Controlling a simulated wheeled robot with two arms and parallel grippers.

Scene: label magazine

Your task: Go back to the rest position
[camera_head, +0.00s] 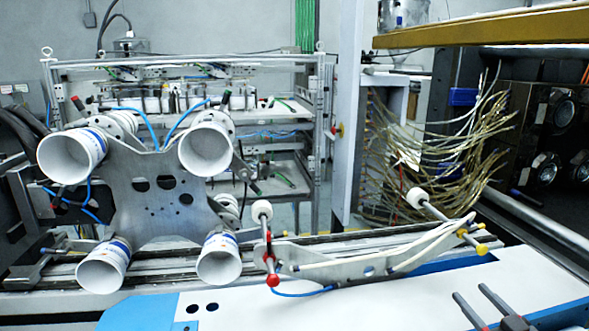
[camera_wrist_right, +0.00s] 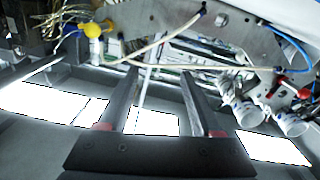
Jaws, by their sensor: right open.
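My right gripper (camera_head: 471,292) shows at the bottom right of the head view, over the white and blue panel (camera_head: 390,297). Its two dark fingers are apart with nothing between them. In the right wrist view the gripper (camera_wrist_right: 160,72) also shows two parallel, spread fingers with empty space between. The label magazine plate (camera_head: 150,205) with several white suction cups (camera_head: 72,157) stands at the left of the head view, apart from the gripper. My left gripper is not in view.
A metal bracket with pale hoses (camera_head: 370,262) and red and yellow knobs lies beyond the right gripper. A wooden-edged beam (camera_head: 480,28) overhangs the upper right. A tangle of cables (camera_head: 430,150) hangs by the dark machine. A metal rack (camera_head: 318,130) stands behind.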

